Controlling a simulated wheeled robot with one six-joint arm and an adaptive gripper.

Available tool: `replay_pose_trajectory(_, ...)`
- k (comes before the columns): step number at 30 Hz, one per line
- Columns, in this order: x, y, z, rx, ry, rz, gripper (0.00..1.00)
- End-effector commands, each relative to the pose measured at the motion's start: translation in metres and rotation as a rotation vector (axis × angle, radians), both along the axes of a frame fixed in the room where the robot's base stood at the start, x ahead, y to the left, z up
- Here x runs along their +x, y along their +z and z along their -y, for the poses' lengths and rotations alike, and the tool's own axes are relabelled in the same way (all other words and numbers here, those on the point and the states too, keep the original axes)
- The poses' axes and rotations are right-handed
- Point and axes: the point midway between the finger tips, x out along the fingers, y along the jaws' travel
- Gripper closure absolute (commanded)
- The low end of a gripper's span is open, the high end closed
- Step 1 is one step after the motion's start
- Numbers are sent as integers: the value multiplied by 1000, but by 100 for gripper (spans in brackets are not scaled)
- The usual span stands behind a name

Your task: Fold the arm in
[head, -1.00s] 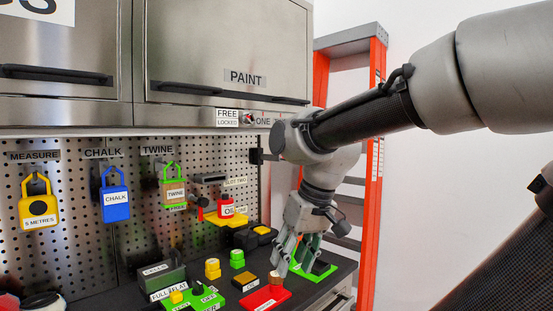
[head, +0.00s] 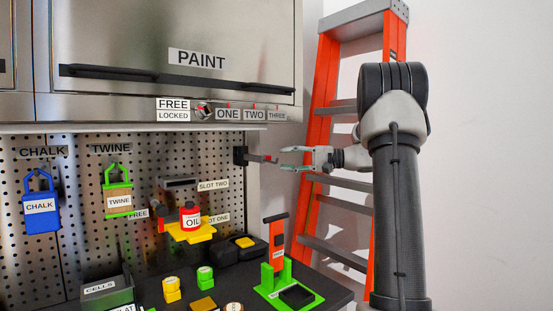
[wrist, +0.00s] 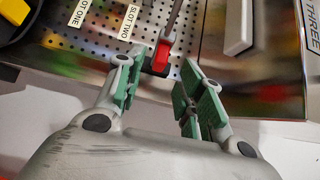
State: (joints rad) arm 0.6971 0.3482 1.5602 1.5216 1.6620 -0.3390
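My gripper (head: 307,157) is in the head view, right of the pegboard and in front of the orange ladder. The red tip (wrist: 161,56) lies beyond the fingers there; I cannot tell how close. My arm stands upright on the right of the head view, bent at the top.
An orange ladder (head: 312,198) stands behind my arm. The bench holds a green stand (head: 311,303) and a black box (head: 230,250). A yellow shelf (head: 186,234) carries the oil can (head: 190,217). The PAINT cabinet (head: 245,30) overhangs the pegboard. The white wall at right is clear.

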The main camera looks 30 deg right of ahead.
Motion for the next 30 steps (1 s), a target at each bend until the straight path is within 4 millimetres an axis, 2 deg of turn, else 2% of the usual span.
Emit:
replay_pose_trajectory(3, 7, 1, -2, 13, -2, 13, 62)
replay_pose_trajectory(15, 40, 1, -55, 13, 3, 11, 62)
replay_pose_trajectory(26, 45, 1, -62, 12, 2, 11, 62)
replay_pose_trajectory(30, 45, 1, -62, 12, 2, 11, 84)
